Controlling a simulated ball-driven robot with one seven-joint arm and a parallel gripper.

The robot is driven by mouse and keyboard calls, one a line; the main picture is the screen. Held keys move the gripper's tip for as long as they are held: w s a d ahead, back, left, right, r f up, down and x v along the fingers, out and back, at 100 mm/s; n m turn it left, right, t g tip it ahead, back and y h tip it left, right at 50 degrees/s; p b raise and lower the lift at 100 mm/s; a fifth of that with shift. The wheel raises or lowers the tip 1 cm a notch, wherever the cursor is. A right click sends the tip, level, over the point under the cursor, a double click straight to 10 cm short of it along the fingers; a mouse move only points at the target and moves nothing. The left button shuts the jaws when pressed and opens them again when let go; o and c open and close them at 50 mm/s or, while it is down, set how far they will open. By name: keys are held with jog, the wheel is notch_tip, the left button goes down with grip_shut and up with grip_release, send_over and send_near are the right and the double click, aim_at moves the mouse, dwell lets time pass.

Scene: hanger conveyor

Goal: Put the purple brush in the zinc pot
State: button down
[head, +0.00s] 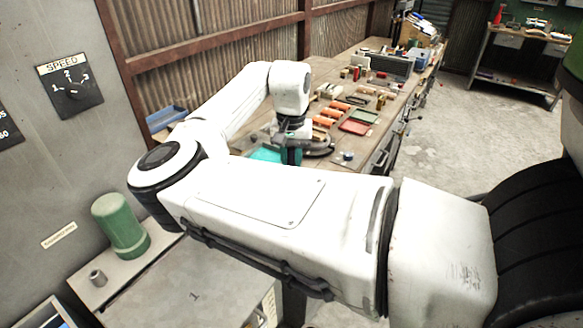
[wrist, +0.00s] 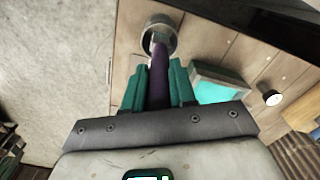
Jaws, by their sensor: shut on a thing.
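My gripper (wrist: 158,85) has its teal fingers shut on the purple brush (wrist: 159,80) in the wrist view. The brush points away from me, and its far end overlaps the mouth of the zinc pot (wrist: 173,36), a round grey metal cup on the wooden bench. I cannot tell whether that end is inside the pot or still above it. In the head view my gripper (head: 291,155) is low over the near end of the bench; the brush and pot cannot be made out there behind my arm.
A turquoise open box (wrist: 222,76) stands right of my gripper, with a small black-and-white round item (wrist: 272,97) beyond it. Red trays (head: 355,127) and several small goods lie farther along the bench. A green cylinder (head: 121,226) stands at the left. Concrete floor (head: 480,130) is clear.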

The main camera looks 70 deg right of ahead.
jog(key=shift+f+p, duration=0.7)
jog(key=shift+f, duration=1)
jog(key=c, duration=0.9)
grip_release()
jog(key=shift+f+b, duration=0.1)
jog(key=shift+b, duration=0.35)
notch_tip(320, 180, up, 11)
jog(key=b, duration=0.3)
jog(key=shift+a, duration=0.15)
